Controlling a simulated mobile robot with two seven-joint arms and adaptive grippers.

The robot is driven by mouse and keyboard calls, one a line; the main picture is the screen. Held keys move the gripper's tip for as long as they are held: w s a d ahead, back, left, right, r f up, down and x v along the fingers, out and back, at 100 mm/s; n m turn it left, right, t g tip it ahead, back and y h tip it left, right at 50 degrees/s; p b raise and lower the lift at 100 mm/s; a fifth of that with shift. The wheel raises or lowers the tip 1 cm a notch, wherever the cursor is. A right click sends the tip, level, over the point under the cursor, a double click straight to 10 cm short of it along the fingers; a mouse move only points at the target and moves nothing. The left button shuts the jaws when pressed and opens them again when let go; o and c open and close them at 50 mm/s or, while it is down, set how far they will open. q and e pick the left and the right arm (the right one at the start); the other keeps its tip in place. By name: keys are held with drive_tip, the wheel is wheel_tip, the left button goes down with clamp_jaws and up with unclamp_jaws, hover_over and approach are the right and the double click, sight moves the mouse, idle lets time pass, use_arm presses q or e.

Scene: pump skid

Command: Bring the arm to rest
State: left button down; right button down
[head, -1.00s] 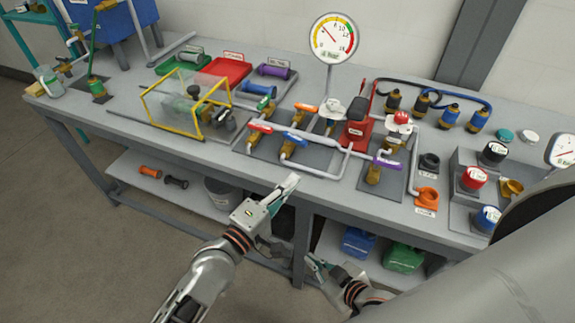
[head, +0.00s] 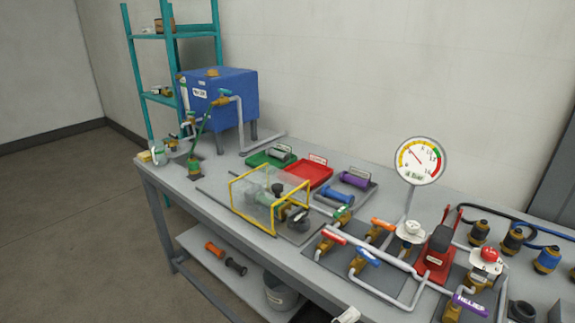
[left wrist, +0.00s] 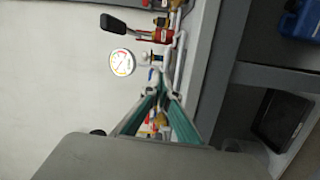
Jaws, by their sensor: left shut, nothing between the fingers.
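My left gripper barely shows at the bottom edge of the head view (head: 347,315), in front of the bench's front edge. In the left wrist view its teal fingers (left wrist: 163,92) come together at the tips, with nothing seen between them. Beyond them in that view are pipes and a round gauge (left wrist: 122,62). My right gripper is not in the current views.
The bench (head: 185,200) holds a guarded pump in a yellow frame (head: 268,200), red-handled (head: 333,236) and blue-handled (head: 368,257) valves, a red hand pump (head: 437,255) and a gauge (head: 420,161). A blue tank (head: 235,98) stands at the back. Floor at left is clear.

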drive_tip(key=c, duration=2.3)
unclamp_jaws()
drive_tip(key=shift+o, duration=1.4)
use_arm(q)
drive_tip(key=s+a+f+m+y, duration=0.3)
drive_tip(key=a+f, duration=0.4)
drive_tip(key=a, duration=0.5)
drive_tip(key=s+a+f+m+y, duration=0.3)
drive_tip(key=a+f, duration=0.4)
drive_tip(key=a, duration=0.5)
drive_tip(key=s+a+f+m+y, duration=0.3)
drive_tip(key=a+f+y, duration=0.3)
drive_tip(key=a, duration=0.6)
drive_tip(key=shift+s+a+f+m+t, duration=0.3)
drive_tip(key=shift+f+m+t, duration=0.1)
drive_tip(key=shift+f+m, duration=0.35)
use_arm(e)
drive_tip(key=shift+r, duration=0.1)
